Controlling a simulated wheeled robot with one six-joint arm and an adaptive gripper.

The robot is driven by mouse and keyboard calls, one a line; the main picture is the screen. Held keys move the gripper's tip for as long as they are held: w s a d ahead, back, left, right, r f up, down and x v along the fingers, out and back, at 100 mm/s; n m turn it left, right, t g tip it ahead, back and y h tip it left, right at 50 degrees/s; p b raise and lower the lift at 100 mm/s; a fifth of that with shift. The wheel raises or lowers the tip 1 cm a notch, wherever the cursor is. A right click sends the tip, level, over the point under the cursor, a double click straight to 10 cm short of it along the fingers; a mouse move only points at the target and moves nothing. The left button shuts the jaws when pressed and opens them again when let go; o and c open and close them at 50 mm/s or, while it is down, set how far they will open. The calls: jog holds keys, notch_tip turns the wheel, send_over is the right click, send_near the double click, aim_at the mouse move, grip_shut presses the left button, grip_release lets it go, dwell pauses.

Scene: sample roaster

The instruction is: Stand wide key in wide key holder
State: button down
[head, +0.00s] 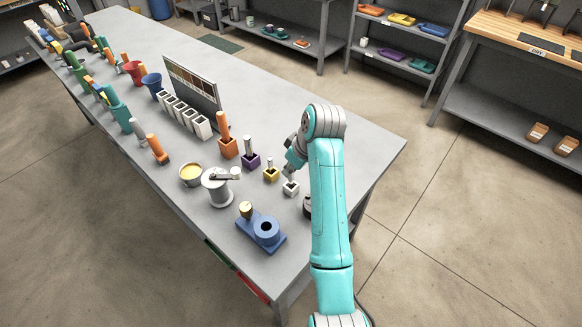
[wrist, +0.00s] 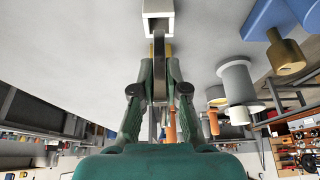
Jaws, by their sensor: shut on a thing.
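My gripper (wrist: 159,88) is shut on a narrow grey metal strip, which looks like the wide key (wrist: 159,75). In the head view my gripper (head: 291,163) is above a small white square holder (head: 291,189), apparently the wide key holder. In the wrist view the key's far end meets the open face of this white holder (wrist: 158,8), roughly in line with it. I cannot tell how deep the end sits inside. The key's near part is hidden between the fingers.
A yellow holder (head: 271,175), a purple holder (head: 250,161) and an orange holder (head: 228,149) stand left of the white one, each with an upright piece. A blue fixture (head: 262,232) and a grey cylinder (head: 217,190) stand nearby. The table's right end (head: 375,150) is clear.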

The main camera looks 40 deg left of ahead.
aim_at(293, 175)
dwell(0.4)
jog(key=shift+f, duration=2.05)
jog(key=c, duration=1.1)
grip_release()
jog(key=shift+v, duration=3.75)
